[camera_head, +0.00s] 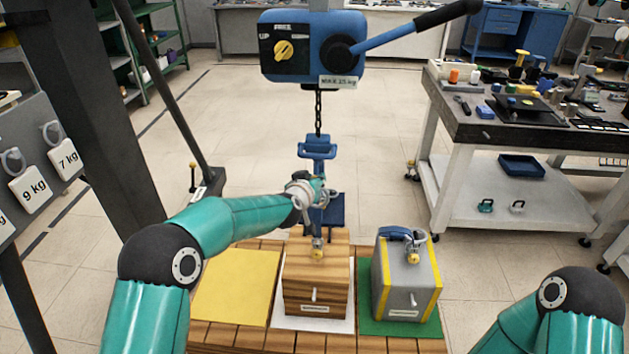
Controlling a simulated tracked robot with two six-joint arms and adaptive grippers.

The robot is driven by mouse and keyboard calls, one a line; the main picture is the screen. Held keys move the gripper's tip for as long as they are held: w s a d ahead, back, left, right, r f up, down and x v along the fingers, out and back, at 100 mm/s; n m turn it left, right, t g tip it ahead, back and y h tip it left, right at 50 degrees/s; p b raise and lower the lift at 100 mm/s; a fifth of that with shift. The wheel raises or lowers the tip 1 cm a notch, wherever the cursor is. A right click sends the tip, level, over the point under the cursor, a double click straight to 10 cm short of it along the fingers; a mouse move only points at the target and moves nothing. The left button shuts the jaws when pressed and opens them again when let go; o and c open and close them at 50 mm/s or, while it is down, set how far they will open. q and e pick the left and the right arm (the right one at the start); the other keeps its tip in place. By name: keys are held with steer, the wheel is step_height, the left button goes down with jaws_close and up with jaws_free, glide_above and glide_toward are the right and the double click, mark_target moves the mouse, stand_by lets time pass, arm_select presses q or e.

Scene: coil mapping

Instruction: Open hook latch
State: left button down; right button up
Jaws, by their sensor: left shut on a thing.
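A blue hoist hook (317,151) hangs on a dark chain from the blue lever hoist (313,48). My left gripper (318,192) is at the hook's lower part, seen from behind and partly covering it. Its fingers are shut on the hook at the latch. The latch itself is too small and covered to show its position. Below the hook stands a wooden crate (316,280) with a brass-coloured lifting eye (317,250) on top. I cannot tell whether hook and eye touch. My right arm's elbow shows at the lower right; its gripper is out of view.
A grey box with yellow edges (407,285) stands on a green mat (372,325) to the right of the crate. A yellow mat (237,287) lies empty on the left. A workbench (470,125) with tools is at right. A dark post (95,110) rises on the left.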

arm_select(q)
steer(key=shift+w+r, duration=0.1)
steer(key=shift+r, duration=0.3)
steer(key=c, duration=1.2)
jaws_free()
steer(key=shift+o, duration=1.3)
steer(key=shift+f, duration=0.25)
steer(key=shift+s, duration=0.2)
steer(key=v, duration=1.1)
steer(key=shift+s+a, duration=0.15)
steer(key=shift+s, duration=0.15)
